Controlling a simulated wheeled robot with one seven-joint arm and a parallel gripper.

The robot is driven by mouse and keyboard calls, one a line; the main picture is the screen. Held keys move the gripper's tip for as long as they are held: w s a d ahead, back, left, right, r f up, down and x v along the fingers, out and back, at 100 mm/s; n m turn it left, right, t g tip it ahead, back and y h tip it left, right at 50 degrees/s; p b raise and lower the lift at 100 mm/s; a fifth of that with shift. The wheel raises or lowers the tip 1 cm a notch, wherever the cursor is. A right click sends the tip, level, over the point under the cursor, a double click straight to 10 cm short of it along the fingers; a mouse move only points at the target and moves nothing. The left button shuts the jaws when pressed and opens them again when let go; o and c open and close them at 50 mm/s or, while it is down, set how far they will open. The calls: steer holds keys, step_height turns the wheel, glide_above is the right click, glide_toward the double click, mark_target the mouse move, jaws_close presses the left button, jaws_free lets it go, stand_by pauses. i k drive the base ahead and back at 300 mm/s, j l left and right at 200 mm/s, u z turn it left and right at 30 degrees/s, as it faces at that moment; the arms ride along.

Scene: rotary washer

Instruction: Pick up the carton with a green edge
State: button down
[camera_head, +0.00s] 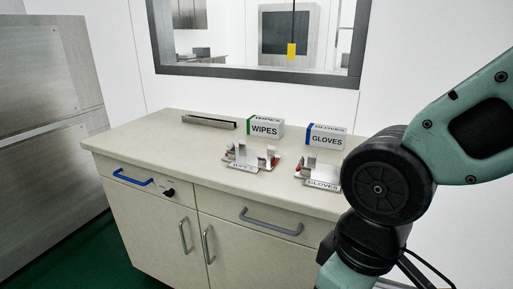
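The carton with a green edge (265,129) is a white box marked WIPES. It stands upright towards the back of the beige counter (160,135), left of a similar white carton with a blue edge (326,139) marked GLOVES. Nothing touches the green-edged carton as far as I can see. My gripper is outside the picture; only parts of my teal and black arm show at the right, in front of the counter's right end.
Metal holders labelled WIPES (247,161) and GLOVES (318,174) sit in front of the cartons. A metal bar (208,122) lies at the back left. The counter's left front is clear. A window (262,72) is behind; a steel cabinet (45,120) stands left.

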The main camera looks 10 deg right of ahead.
mark_target(258, 126)
steer(key=i+j+z, duration=0.7)
steer(key=j, duration=0.35)
steer(key=i+j+z, duration=0.25)
steer(key=j, duration=0.2)
